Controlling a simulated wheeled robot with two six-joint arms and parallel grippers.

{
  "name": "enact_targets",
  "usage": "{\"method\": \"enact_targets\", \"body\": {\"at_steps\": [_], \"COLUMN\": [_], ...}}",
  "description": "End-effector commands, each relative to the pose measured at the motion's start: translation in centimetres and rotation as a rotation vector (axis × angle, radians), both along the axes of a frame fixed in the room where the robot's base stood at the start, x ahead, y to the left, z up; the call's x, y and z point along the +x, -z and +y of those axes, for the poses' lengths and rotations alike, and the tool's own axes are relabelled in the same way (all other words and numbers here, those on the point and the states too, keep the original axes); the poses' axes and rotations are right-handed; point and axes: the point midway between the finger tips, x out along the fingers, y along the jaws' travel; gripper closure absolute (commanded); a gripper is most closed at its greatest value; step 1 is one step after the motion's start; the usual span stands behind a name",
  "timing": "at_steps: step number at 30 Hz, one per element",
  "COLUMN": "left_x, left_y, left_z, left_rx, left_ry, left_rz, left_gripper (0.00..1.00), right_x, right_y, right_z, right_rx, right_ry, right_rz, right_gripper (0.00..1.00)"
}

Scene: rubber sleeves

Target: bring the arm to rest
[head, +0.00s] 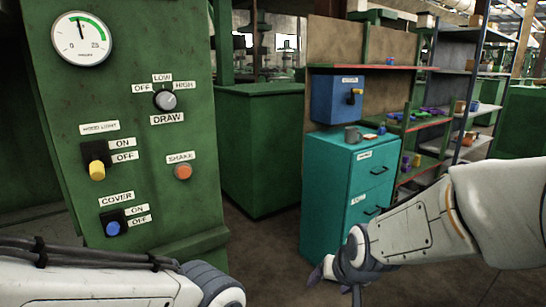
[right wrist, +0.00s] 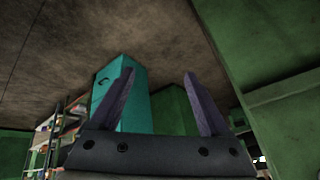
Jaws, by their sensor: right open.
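My right arm comes in from the right in the head view, bent down. Its gripper (head: 336,284) hangs low in front of the teal cabinet (head: 335,205), with its lower end near the picture's bottom edge. In the right wrist view, the two purple fingers of the right gripper (right wrist: 158,75) stand wide apart. Nothing is held between them. The teal cabinet (right wrist: 134,95) shows behind the fingers and appears apart from them. My left arm crosses the bottom left of the head view; its gripper is out of the picture.
A green panel (head: 140,215) with a gauge (head: 80,39), a draw knob (head: 165,101), switches and an orange shake button (head: 182,172) stands at left. A blue box (head: 335,97) with a yellow switch hangs above the cabinet. Shelves (head: 458,95) with small items stand at right. Some floor (head: 265,250) is clear.

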Motion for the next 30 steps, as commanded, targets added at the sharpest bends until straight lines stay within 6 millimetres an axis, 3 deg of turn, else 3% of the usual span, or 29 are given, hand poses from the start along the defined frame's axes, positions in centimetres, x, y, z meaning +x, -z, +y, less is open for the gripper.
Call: {"method": "enact_targets", "body": {"at_steps": [6, 14, 23, 30], "left_x": [0.0, 0.0, 0.0, 0.0], "left_y": [0.0, 0.0, 0.0, 0.0], "left_z": [0.0, 0.0, 0.0, 0.0], "left_rx": [0.0, 0.0, 0.0, 0.0], "left_ry": [0.0, 0.0, 0.0, 0.0], "left_rz": [0.0, 0.0, 0.0, 0.0], "left_gripper": [1.0, 1.0, 1.0, 1.0], "right_x": [-4.4, -9.0, -11.1, -14.3], "right_y": [3.4, 5.7, 3.9, 2.5], "right_z": [-3.8, -6.5, -1.2, 2.7], "right_rx": [-0.102, -0.173, -0.179, -0.188], "right_ry": [-0.064, -0.142, -0.314, -0.475], "right_rz": [0.142, 0.276, 0.296, 0.327], "right_gripper": [0.2, 0.2, 0.2, 0.2]}}
